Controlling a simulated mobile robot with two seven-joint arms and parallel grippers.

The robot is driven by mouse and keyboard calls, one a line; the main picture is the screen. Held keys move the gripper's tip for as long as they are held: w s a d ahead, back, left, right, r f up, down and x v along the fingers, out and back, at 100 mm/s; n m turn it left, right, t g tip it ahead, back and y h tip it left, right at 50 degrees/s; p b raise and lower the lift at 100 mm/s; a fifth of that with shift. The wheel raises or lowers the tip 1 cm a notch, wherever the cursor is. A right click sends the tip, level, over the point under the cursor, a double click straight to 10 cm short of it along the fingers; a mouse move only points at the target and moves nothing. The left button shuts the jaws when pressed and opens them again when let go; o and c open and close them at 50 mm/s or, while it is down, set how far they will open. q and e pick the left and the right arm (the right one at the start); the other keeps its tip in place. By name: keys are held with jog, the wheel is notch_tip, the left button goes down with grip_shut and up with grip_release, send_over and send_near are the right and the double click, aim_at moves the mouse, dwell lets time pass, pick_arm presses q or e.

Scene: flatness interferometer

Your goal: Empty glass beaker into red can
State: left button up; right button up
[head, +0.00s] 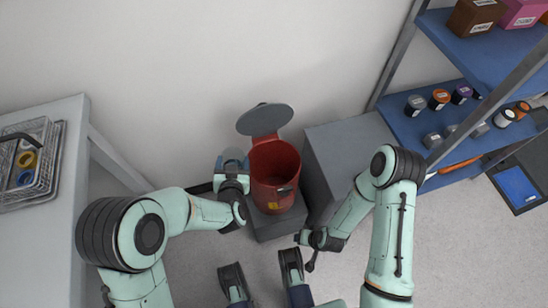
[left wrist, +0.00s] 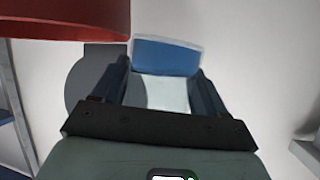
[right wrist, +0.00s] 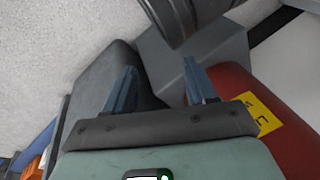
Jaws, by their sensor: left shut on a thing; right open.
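The red can (head: 274,178) stands on a grey base by the wall, its grey round lid (head: 265,119) raised open. My left gripper (head: 232,170) is shut on the glass beaker (head: 235,157), just left of the can's rim. In the left wrist view the clear beaker (left wrist: 160,92) sits between the fingers with blue content (left wrist: 166,56) in it. The can's red wall (left wrist: 60,22) is at upper left there. My right gripper (head: 303,252) is open and empty, low to the right of the can. The can with its yellow label (right wrist: 258,114) shows in the right wrist view.
A grey cabinet (head: 345,150) stands right of the can. A blue shelf rack (head: 410,125) with jars and boxes is further right. A grey table (head: 40,225) with a wire basket (head: 42,180) is at left. The floor in front is open.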

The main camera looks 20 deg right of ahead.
aim_at(243, 155)
pick_arm(q)
jog(key=d+r+m+y+p, duration=0.1)
jog(key=p, duration=0.2)
jog(key=d+r+m+y+p, duration=0.1)
jog(key=d+m+p, duration=0.1)
jog(key=p, duration=0.1)
jog(key=shift+d+r+y+p, duration=0.2)
jog(key=shift+r+y+p, duration=0.1)
jog(key=shift+y+p, duration=0.1)
jog(key=shift+w+d+r+m+y+p, duration=0.1)
jog(key=shift+r+m+y+p, duration=0.15)
jog(key=shift+m+y+p, duration=0.45)
jog(key=shift+r+m+y+p, duration=0.25)
jog(key=shift+m+y, duration=0.55)
jog(key=shift+m, duration=0.3)
pick_arm(e)
jog(key=s+a+r+g+y, duration=0.1)
jog(key=s+a+r+g, duration=0.2)
jog(key=s+r, duration=0.7)
jog(key=shift+s+a+r+n+y, duration=0.15)
jog(key=shift+s+a+n+y, duration=0.2)
jog(key=shift+a, duration=0.65)
jog(key=shift+w, duration=0.1)
pick_arm(q)
jog(key=shift+d+f+m+y+b, duration=0.1)
jog(key=shift+f+m+y+b, duration=0.3)
jog(key=shift+m+b, duration=0.15)
pick_arm(e)
jog(key=shift+w+f, duration=0.15)
jog(key=shift+f, duration=0.25)
